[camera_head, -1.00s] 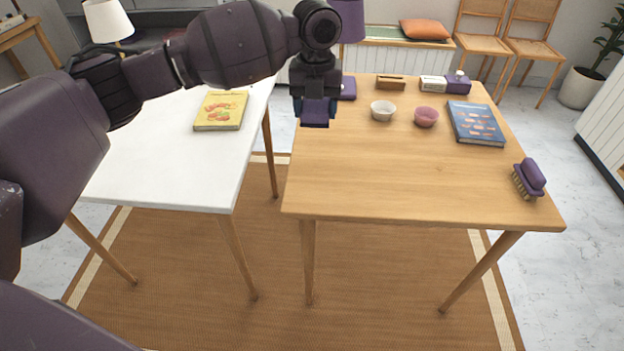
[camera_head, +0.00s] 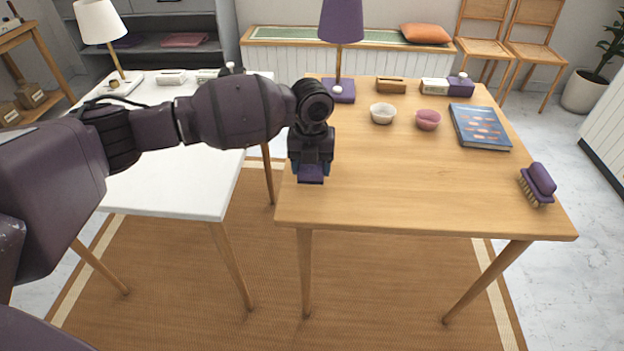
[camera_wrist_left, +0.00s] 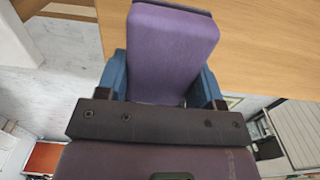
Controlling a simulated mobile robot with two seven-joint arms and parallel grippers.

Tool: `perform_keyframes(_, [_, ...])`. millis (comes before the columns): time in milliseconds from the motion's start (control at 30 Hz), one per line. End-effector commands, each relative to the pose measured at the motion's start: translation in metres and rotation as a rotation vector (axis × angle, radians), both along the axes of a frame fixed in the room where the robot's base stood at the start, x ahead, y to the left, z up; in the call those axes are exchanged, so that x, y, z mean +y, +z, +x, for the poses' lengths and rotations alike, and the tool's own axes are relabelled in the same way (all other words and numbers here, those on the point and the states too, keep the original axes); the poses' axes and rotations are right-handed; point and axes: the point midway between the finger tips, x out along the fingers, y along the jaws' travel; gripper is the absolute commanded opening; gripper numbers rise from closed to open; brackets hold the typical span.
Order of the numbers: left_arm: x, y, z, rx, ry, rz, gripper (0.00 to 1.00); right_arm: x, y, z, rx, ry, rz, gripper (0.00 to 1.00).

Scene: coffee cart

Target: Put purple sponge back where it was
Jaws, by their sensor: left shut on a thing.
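My left gripper (camera_head: 311,172) is shut on the purple sponge (camera_head: 311,179). It holds the sponge above the left edge of the wooden table (camera_head: 400,205). In the left wrist view the purple sponge (camera_wrist_left: 170,50) is a flat block between the blue fingertips, with the wooden table (camera_wrist_left: 270,40) beyond it. In the head view most of the sponge is hidden behind the gripper. I cannot tell how high it is above the table. My right gripper is not in view.
A purple-backed brush (camera_head: 538,184) lies at the table's right edge. A blue book (camera_head: 480,127), a white bowl (camera_head: 382,113), a pink bowl (camera_head: 427,119) and a purple lamp (camera_head: 340,90) stand farther back. The table's front middle is clear. A white table (camera_head: 180,200) stands at left.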

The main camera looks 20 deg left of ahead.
Motion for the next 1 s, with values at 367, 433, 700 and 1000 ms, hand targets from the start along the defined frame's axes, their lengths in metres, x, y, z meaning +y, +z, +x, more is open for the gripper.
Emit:
perform_keyframes(367, [0.0,-0.048,-0.001,0.003,-0.001,0.0,0.39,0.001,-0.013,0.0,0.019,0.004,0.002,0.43])
perform_keyframes(433, [0.0,-0.047,0.0,0.001,-0.001,0.001,0.39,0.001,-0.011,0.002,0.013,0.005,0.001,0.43])
perform_keyframes(700, [0.0,-0.051,-0.001,0.003,0.0,0.0,0.39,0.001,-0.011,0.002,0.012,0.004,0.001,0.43])
perform_keyframes(1000, [0.0,-0.05,0.0,0.002,0.0,0.0,0.86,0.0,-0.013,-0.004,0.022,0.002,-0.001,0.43])
